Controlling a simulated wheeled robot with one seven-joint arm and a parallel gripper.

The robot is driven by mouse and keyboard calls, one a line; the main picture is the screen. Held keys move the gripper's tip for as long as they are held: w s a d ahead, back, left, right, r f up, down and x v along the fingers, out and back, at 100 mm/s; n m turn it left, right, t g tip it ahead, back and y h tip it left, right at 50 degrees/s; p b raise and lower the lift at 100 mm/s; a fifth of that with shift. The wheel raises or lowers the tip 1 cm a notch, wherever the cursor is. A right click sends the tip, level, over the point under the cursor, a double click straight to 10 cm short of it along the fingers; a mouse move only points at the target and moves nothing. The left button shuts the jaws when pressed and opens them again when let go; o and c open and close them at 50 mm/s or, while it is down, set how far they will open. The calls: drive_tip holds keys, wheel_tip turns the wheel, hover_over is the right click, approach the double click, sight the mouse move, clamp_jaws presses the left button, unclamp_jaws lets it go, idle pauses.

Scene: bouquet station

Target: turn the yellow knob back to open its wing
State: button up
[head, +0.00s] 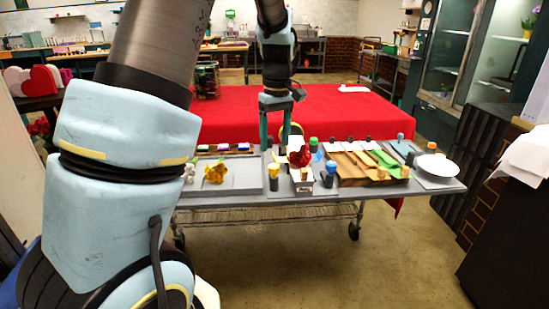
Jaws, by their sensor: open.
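The yellow knob (273,170) tops a short dark post at the front middle of the grey cart, left of a small white box (302,184) with a red flower (300,156) on it. The wing is too small to make out. My gripper (275,145) points down behind and above the yellow knob, its two teal fingers spread apart with nothing seen held between them. From this view I cannot tell how far the fingertips are from the knob.
A blue knob (330,168) and a green knob (313,142) stand close by on the grey cart (435,186). A yellow flower (214,173) lies at left, a white plate (437,165) at right. A red-covered table (345,108) is behind.

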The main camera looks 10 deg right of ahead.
drive_tip(key=shift+r, duration=1.85)
